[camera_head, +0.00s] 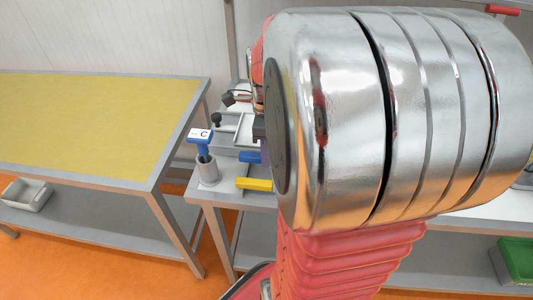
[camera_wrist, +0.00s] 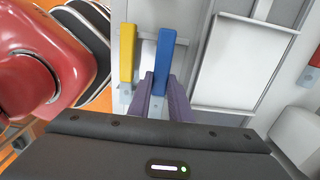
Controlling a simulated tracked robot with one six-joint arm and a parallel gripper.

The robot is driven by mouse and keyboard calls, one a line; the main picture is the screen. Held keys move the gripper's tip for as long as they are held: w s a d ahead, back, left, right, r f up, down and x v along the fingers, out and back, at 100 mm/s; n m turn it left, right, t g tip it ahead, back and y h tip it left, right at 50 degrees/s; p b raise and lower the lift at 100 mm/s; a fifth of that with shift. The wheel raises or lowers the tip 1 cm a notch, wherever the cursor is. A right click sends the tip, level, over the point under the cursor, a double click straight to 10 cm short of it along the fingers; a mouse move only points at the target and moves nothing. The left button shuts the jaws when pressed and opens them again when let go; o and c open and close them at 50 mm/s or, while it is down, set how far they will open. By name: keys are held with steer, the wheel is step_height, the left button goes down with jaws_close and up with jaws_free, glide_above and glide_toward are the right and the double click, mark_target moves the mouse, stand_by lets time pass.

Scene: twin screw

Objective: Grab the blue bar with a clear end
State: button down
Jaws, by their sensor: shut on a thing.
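The blue bar (camera_wrist: 165,52) lies lengthwise in the wrist view, with its clear end (camera_wrist: 156,106) nearer to me. My gripper (camera_wrist: 160,80) has purple fingers, one on each side of the bar near that end, and is shut on it. In the head view the blue bar (camera_head: 250,157) pokes out at the left of my large metal arm joint, which hides most of the gripper.
A yellow bar (camera_wrist: 128,52) lies parallel, left of the blue one; it also shows in the head view (camera_head: 255,184). A grey cup (camera_head: 208,172) holds a blue-handled tool tagged C (camera_head: 201,139). A grey tray (camera_wrist: 240,62) is at right. A yellow-topped table (camera_head: 90,120) stands left.

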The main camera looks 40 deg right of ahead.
steer(key=s+a, duration=1)
steer(key=a, duration=0.3)
stand_by(0.7)
